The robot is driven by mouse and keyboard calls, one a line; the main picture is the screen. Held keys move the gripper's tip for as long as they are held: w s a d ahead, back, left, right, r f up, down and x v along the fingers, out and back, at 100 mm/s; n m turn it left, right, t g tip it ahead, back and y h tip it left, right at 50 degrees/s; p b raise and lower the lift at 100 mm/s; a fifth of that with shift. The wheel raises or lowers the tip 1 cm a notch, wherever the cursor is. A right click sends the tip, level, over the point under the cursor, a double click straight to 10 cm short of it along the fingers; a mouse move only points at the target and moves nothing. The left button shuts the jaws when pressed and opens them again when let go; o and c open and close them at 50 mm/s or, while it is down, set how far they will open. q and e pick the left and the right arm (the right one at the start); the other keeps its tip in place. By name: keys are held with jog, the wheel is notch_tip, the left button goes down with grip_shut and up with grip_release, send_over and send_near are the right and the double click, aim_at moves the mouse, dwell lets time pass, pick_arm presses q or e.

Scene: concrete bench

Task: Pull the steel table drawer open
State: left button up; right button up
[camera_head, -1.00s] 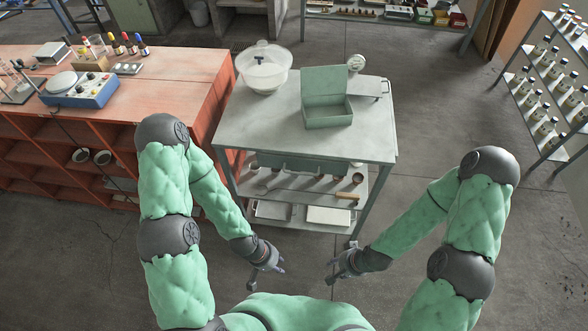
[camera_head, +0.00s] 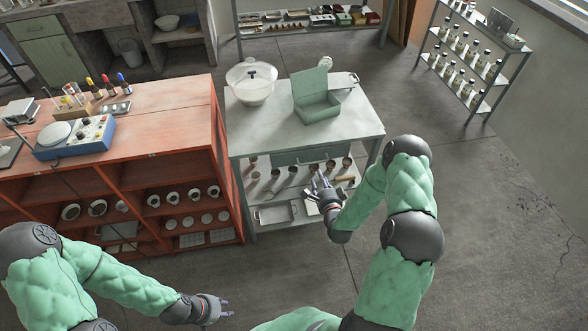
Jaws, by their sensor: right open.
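The steel table (camera_head: 262,127) stands ahead of me with a grey-green top. Its drawer (camera_head: 300,155) is a grey-green front under the tabletop and looks shut; any handle is too small to make out. My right gripper (camera_head: 322,187) is raised just below and in front of the drawer, its fingers apart and pointing toward the table. It looks empty, and I cannot tell whether it touches anything. My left gripper (camera_head: 222,309) is low at the front, well away from the table; its jaw state is unclear.
Cups and trays fill the lower shelf (camera_head: 290,193). An orange cabinet (camera_head: 150,150) stands close on the left. The floor on the right is clear.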

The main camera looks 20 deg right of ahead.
jog(key=b+x, duration=0.2)
jog(key=x, duration=0.8)
jog(key=shift+w+d+f+b, duration=0.1)
jog(key=shift+w+f+b, duration=0.1)
jog(key=shift+w+b, duration=0.15)
grip_shut()
